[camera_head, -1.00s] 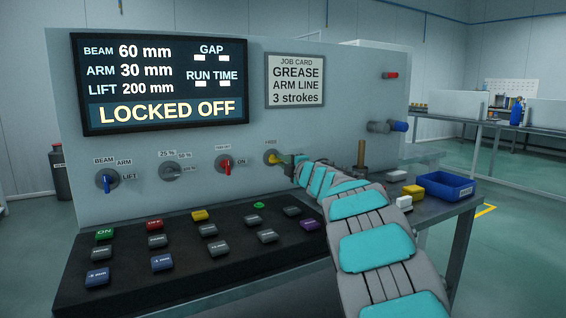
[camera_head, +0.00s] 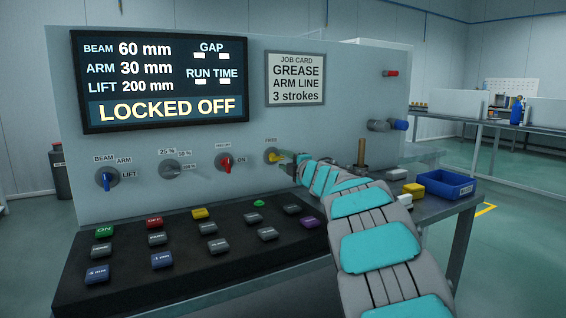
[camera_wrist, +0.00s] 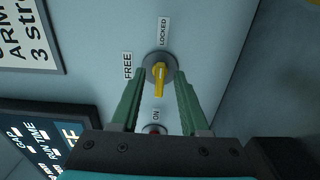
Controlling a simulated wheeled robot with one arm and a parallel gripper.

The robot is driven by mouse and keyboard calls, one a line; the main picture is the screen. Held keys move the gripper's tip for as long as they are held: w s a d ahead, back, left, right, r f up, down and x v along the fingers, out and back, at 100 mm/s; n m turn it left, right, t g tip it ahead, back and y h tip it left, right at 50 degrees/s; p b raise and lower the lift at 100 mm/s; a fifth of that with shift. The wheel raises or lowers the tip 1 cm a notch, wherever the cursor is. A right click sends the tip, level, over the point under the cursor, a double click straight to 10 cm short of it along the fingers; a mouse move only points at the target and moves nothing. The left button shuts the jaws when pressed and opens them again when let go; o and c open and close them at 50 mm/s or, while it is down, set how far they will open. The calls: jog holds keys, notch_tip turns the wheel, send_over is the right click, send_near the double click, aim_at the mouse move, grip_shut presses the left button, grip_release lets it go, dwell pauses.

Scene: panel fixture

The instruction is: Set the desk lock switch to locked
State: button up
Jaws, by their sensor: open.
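The desk lock switch (camera_head: 274,157) is a yellow knob on a grey round base, at the right of the panel's row of switches. In the wrist view the knob (camera_wrist: 159,76) lies lengthwise in line with the LOCKED label (camera_wrist: 164,32); the FREE label (camera_wrist: 128,65) is to its left. I cannot tell for sure which end is the pointer. My gripper (camera_wrist: 160,74) is open, its green fingers on either side of the knob with gaps visible. In the head view my arm hides the LOCKED label.
The display (camera_head: 160,83) reads LOCKED OFF. A red switch (camera_head: 227,163) is left of the lock switch. A sloped keypad (camera_head: 190,240) with several buttons lies below. A wooden handle (camera_head: 361,152) and a blue bin (camera_head: 443,185) are to the right.

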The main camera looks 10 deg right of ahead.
jog(key=b+v, duration=0.1)
jog(key=v, duration=0.5)
jog(key=shift+s, duration=0.15)
